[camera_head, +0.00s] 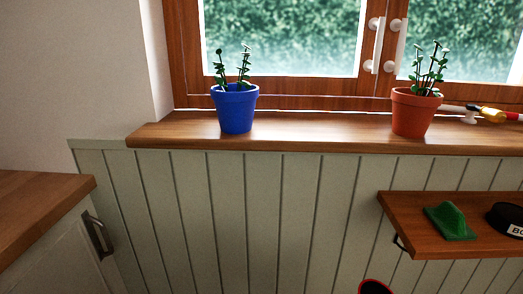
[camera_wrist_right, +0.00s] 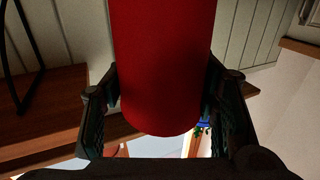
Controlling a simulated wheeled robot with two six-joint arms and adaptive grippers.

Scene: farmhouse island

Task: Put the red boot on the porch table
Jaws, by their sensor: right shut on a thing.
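The red boot (camera_wrist_right: 163,40) fills the upper middle of the right wrist view as a smooth red shaft. My right gripper (camera_wrist_right: 164,88) is shut on it, with one dark finger on each side. In the head view only a red rim with a dark opening, which looks like the boot's top (camera_head: 375,287), shows at the bottom edge. The boot's foot is hidden in both views. My left gripper is not in view. I cannot make out a porch table for certain.
A wooden wall shelf (camera_head: 400,226) at right holds a green object (camera_head: 450,222) and a black bowl (camera_head: 507,219). The windowsill (camera_head: 310,133) bears a blue pot (camera_head: 235,108), a terracotta pot (camera_head: 414,112) and a red-and-yellow object (camera_head: 487,113). A wooden counter (camera_head: 40,205) stands at left.

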